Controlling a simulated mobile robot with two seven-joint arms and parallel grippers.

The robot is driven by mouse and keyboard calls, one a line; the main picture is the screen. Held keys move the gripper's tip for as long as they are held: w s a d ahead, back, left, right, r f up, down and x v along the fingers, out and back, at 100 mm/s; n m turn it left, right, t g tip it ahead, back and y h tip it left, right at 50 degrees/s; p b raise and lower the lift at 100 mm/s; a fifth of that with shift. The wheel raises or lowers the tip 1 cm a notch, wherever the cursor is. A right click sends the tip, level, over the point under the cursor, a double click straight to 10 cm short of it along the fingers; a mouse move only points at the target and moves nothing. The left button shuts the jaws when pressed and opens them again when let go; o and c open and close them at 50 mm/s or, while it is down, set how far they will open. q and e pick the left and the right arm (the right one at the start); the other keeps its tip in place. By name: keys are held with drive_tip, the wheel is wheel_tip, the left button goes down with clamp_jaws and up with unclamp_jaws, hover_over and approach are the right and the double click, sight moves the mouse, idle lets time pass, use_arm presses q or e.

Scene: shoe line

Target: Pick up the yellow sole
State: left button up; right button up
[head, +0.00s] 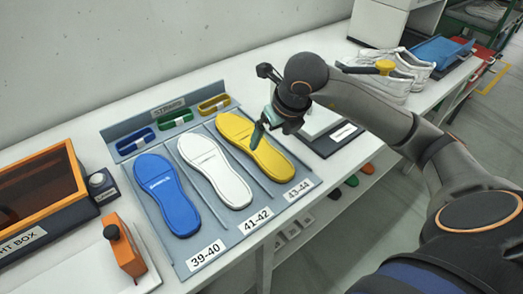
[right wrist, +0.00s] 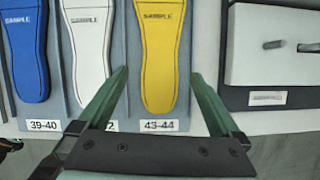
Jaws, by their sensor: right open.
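The yellow sole (head: 262,156) lies flat in the right slot of a grey sole tray (head: 179,262), above the label 43-44. In the right wrist view the yellow sole (right wrist: 160,58) lies beyond and between my fingertips. My right gripper (head: 262,135) is over the yellow sole in the head view and hides a small part of it. In the right wrist view my right gripper (right wrist: 157,78) is open, with one finger on each side of the sole's near end and nothing held. I cannot tell its height above the sole. My left gripper is out of view.
A white sole (head: 215,172) and a blue sole (head: 167,195) lie in the neighbouring slots. Rolled straps (head: 176,118) sit behind. An orange-framed box (head: 38,190) and an orange tool (head: 124,248) stand left. White shoes (head: 405,68) stand at the back right.

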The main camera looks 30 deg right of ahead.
sight(261, 149)
drive_tip(key=x, duration=0.8)
drive_tip(key=shift+w+r, duration=0.1)
drive_tip(key=shift+w, duration=0.15)
drive_tip(key=c, duration=1.3)
drive_tip(key=shift+r, duration=0.1)
drive_tip(key=shift+c, duration=0.5)
drive_tip(key=shift+r, duration=0.15)
